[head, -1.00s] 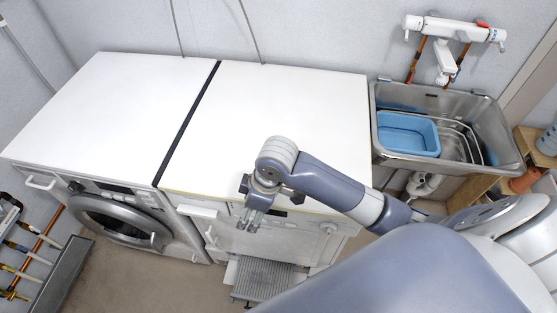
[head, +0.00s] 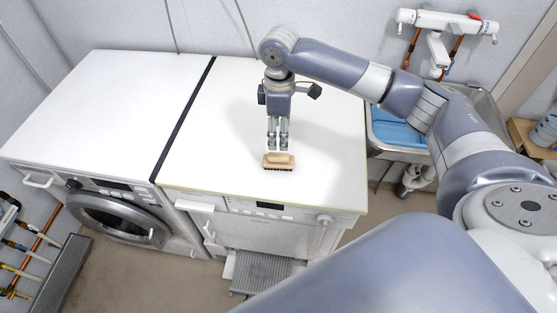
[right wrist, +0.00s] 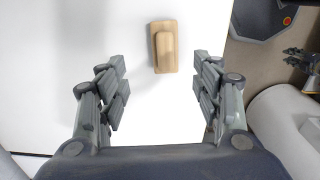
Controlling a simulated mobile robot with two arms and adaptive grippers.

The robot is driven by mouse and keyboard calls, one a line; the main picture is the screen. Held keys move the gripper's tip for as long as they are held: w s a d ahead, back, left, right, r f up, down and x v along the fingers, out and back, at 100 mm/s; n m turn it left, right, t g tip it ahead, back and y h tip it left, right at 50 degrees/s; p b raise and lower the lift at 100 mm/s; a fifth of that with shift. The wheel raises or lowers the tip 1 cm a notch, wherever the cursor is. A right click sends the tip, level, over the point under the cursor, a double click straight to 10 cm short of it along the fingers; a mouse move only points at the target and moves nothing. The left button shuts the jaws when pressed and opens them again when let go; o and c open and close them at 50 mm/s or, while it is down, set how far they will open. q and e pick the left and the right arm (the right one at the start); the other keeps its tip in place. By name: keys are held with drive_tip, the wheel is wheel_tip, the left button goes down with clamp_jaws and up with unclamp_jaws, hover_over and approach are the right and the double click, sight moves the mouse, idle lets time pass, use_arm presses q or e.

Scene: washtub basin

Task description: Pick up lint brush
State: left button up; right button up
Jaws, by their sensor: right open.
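The lint brush (head: 278,162), a wooden block with a raised handle and dark bristles below, lies on the white top of the right-hand machine, near its front. My right gripper (head: 278,145) points down just behind the brush in the head view. In the right wrist view the right gripper (right wrist: 158,88) is open and empty, its fingers wide apart. The brush (right wrist: 164,46) lies ahead of the fingertips there, roughly centred between them. What looks like my left gripper (right wrist: 301,62) shows small at the right edge of that view; its jaws are unclear.
The white worktop (head: 215,150) around the brush is clear. A washing machine (head: 118,215) stands at the left. A metal sink (head: 488,115) with a blue basin (head: 392,130) stands at the right, partly hidden by my right arm. A grey step (head: 262,275) stands on the floor in front.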

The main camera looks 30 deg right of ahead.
sight(278, 155)
wheel_tip(278, 155, down, 5)
drive_tip(key=shift+r+p, duration=0.1)
drive_tip(key=shift+p, duration=0.3)
drive_tip(key=f, duration=0.1)
drive_tip(key=f+p, duration=0.1)
drive_tip(key=f, duration=0.1)
drive_tip(key=f+p, duration=0.1)
drive_tip(key=shift+s+a+f, duration=0.3)
drive_tip(key=shift+s+f, duration=0.05)
drive_tip(key=shift+f, duration=0.35)
drive_tip(key=c, duration=1.2)
